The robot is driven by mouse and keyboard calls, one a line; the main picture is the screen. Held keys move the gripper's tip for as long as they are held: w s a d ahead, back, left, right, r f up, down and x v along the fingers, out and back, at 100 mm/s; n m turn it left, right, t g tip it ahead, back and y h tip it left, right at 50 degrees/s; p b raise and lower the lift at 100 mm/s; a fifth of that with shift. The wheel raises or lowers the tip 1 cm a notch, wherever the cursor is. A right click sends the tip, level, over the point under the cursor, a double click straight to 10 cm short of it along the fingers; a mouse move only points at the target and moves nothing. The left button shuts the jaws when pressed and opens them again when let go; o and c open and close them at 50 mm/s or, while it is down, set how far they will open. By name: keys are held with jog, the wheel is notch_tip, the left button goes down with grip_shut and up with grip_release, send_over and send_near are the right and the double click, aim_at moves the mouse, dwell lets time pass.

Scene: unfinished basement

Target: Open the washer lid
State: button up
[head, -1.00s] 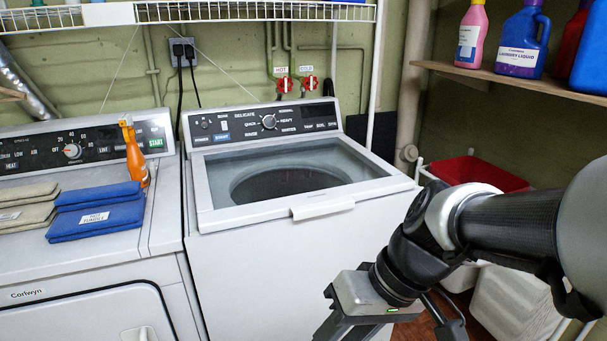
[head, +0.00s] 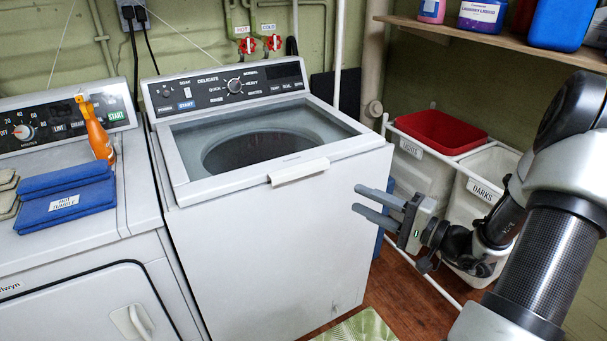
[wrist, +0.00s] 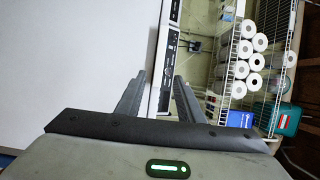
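The white top-load washer (head: 275,215) stands in the middle of the head view. Its lid (head: 262,140), with a glass window, is closed, and the drum shows dimly through it. A white handle (head: 299,172) sticks out at the lid's front edge. My gripper (head: 372,203) is to the right of the washer's front, lower than the handle and apart from it. Its two fingers are spread with nothing between them. In the wrist view the open fingers (wrist: 157,90) show with the washer's white side (wrist: 75,55) at the left; the lid handle is not visible there.
A dryer (head: 70,235) with blue cloths (head: 65,195) and an orange spray bottle (head: 98,135) stands at the left. Hampers (head: 480,185) and a red bin (head: 440,130) are behind my arm. A shelf (head: 500,40) with bottles hangs at upper right. A green mat (head: 358,328) lies on the floor.

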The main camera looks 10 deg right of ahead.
aim_at(303, 174)
jog(key=b+x, duration=0.1)
jog(key=x, duration=1.6)
jog(key=shift+s+a, duration=0.1)
grip_shut()
